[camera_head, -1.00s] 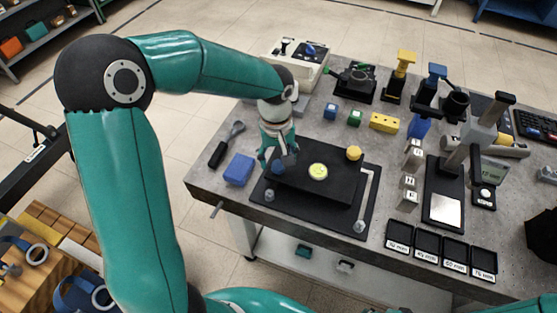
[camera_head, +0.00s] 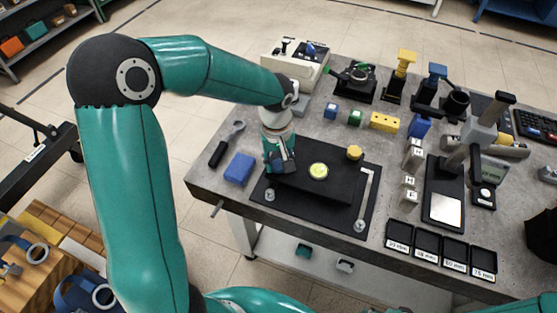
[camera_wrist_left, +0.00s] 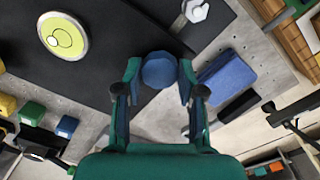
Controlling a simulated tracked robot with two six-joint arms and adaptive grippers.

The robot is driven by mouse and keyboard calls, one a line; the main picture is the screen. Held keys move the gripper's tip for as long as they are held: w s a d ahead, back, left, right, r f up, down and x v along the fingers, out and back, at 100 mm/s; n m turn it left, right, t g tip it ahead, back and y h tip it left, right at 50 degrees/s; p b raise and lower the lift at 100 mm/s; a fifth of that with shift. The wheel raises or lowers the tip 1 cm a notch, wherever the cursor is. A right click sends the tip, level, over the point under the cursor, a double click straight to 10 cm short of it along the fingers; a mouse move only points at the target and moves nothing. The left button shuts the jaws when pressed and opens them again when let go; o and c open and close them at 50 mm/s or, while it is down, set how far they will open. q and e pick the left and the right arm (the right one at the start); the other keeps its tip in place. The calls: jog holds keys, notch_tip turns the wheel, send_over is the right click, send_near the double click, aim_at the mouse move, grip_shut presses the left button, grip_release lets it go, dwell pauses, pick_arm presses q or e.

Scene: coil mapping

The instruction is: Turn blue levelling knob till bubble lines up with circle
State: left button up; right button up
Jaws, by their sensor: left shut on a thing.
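The blue levelling knob (camera_wrist_left: 159,70) shows as a round blue disc between the fingers of my left gripper (camera_wrist_left: 159,82) in the left wrist view. The gripper is shut on it. In the head view, my left gripper (camera_head: 280,162) stands over the left end of the black levelling plate (camera_head: 330,190) and hides the knob. The round yellow-green bubble level (camera_head: 318,171) sits mid-plate. In the left wrist view the level (camera_wrist_left: 63,36) shows a ring, with what looks like a small bubble off to its left side. My right gripper is not seen.
A yellow knob (camera_head: 354,153) is on the plate's far side. Labelled trays (camera_head: 427,246), a gauge stand (camera_head: 443,192) and small blocks stand to the right and behind.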

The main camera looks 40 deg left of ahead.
pick_arm(q)
jog(key=shift+m, duration=0.3)
jog(key=m+b, duration=0.1)
jog(key=m, duration=0.7)
jog(key=shift+m+b, duration=0.35)
jog(key=shift+m, duration=0.05)
jog(key=m, duration=0.5)
jog(key=shift+d, duration=0.1)
jog(key=m, duration=0.5)
jog(key=shift+s+m+p, duration=0.1)
jog(key=shift+m+p, duration=0.2)
jog(key=shift+m, duration=0.1)
jog(key=shift+f, duration=0.1)
jog(key=o, duration=1.1)
jog(key=shift+o, duration=0.2)
jog(key=shift+r, duration=0.2)
